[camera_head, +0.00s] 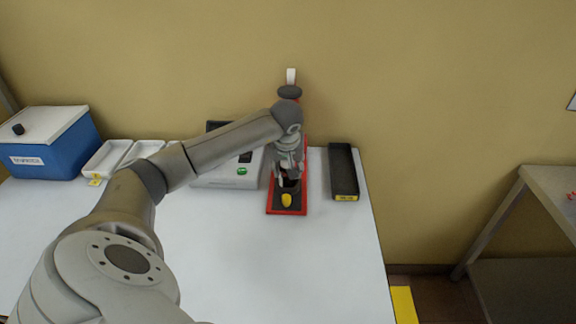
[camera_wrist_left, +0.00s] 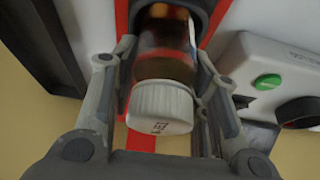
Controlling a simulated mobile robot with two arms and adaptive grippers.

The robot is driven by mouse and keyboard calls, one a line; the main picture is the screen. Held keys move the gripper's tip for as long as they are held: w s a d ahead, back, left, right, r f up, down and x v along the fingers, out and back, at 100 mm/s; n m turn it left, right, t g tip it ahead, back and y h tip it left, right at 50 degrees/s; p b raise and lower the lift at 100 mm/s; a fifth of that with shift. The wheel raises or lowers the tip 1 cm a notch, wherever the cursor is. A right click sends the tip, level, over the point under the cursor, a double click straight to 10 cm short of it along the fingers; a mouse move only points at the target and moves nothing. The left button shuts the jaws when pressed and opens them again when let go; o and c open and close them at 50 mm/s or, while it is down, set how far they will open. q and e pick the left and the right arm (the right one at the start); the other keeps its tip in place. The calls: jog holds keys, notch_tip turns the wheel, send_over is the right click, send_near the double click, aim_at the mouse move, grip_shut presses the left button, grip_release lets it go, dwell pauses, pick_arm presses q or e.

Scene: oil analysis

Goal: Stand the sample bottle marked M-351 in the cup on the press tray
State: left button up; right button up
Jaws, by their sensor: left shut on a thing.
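My left gripper (camera_head: 288,181) is over the red-edged press tray (camera_head: 271,208), pointing down. In the left wrist view its fingers are shut on a sample bottle (camera_wrist_left: 165,52) with amber contents and a white ribbed cap (camera_wrist_left: 160,106). The cap's dark mark is too small to read, so I cannot confirm M-351. The bottle's lower end is at a dark round cup (camera_wrist_left: 205,8) on the tray, which shows red edges in this view. I cannot tell whether the bottle rests on the cup's floor. My right gripper is not in view.
A grey device with a green button (camera_head: 241,171) stands left of the press tray. A black tray (camera_head: 343,172) with a yellow label is to its right. White trays (camera_head: 106,158) and a blue box (camera_head: 50,148) are further left. The front table is clear.

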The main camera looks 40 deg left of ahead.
pick_arm(q)
jog(key=o, duration=1.1)
jog(key=shift+o, duration=0.4)
jog(key=shift+r+p, duration=0.3)
jog(key=shift+p, duration=0.05)
jog(key=shift+d+r, duration=0.1)
jog(key=shift+r, duration=0.2)
jog(key=b+v, duration=0.1)
jog(key=v, duration=1)
jog(key=shift+r, duration=0.25)
